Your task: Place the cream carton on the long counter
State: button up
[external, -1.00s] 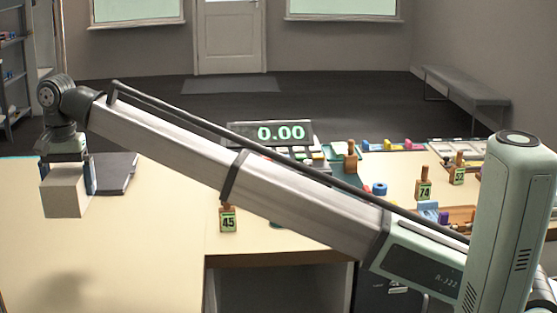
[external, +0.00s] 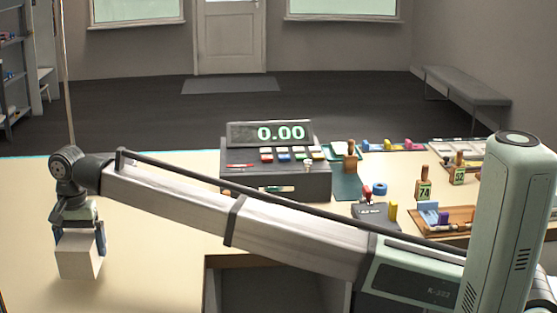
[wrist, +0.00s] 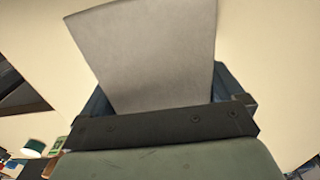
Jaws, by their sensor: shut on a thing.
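The cream carton (external: 78,262) is a pale box at the left of the external view. My gripper (external: 79,240) points down and is shut on it, with a dark finger on either side. In the wrist view the carton (wrist: 150,55) fills the middle, between the fingers. It is over the long counter (external: 160,220), a cream surface. Its base is low, but I cannot tell whether it touches the counter.
A dark console with a green 0.00 display (external: 270,134) stands at mid-counter. To its right are numbered tags (external: 424,191) and a wooden tray (external: 445,222). The counter around the carton is clear. My arm crosses the front and hides part of the counter.

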aim_at(88, 231)
jog(key=shift+f, duration=2.15)
jog(key=shift+f, duration=0.15)
jog(key=o, duration=0.8)
notch_tip(88, 231, up, 12)
jog(key=shift+r, duration=0.2)
